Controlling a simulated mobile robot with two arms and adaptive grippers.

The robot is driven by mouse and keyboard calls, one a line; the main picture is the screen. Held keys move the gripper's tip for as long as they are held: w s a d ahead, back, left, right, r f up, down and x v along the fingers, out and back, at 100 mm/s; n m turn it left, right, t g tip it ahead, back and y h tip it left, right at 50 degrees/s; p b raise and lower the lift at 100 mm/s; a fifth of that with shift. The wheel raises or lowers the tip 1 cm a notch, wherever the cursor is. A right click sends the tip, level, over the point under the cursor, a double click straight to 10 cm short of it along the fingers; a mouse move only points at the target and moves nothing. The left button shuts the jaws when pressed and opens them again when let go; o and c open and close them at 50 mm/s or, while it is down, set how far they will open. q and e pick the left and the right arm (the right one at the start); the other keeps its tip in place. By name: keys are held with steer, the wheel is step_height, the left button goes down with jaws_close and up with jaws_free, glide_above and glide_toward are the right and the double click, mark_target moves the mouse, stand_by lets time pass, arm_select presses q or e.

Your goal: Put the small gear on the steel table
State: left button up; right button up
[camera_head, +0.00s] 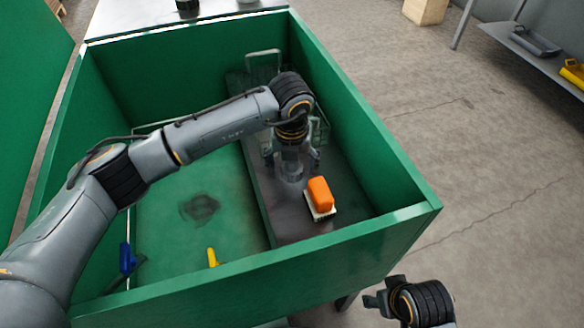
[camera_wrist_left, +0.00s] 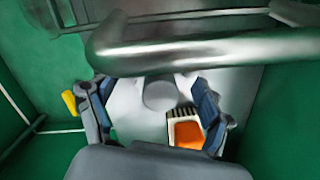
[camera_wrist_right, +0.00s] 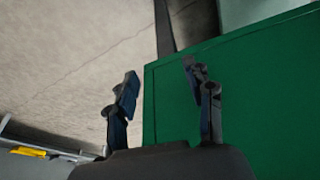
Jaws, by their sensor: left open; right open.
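A small round grey piece (camera_wrist_left: 160,95), which looks like the small gear, lies on a grey metal surface (camera_wrist_left: 130,105) inside the green-walled box (camera_head: 350,240). Its teeth cannot be made out. My left gripper (camera_head: 291,160) points down over it, open; in the left wrist view the piece sits between the spread fingers, with no clear contact. My right gripper (camera_wrist_right: 160,70) is open and empty, outside the box near its front right corner. I cannot tell for sure which grey surface is the steel table; a pale tabletop (camera_head: 125,18) stands behind the box.
An orange-backed brush (camera_head: 320,194) lies close to the left gripper, beside its right finger in the left wrist view (camera_wrist_left: 187,134). Wire racks (camera_head: 263,62) stand behind the gripper. Blue (camera_head: 127,259) and yellow (camera_head: 212,257) handles lie at the left. High green walls surround this space.

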arm_select(q)
steer(key=shift+c, duration=0.2)
steer(key=shift+r, duration=0.1)
steer(key=c, duration=1.5)
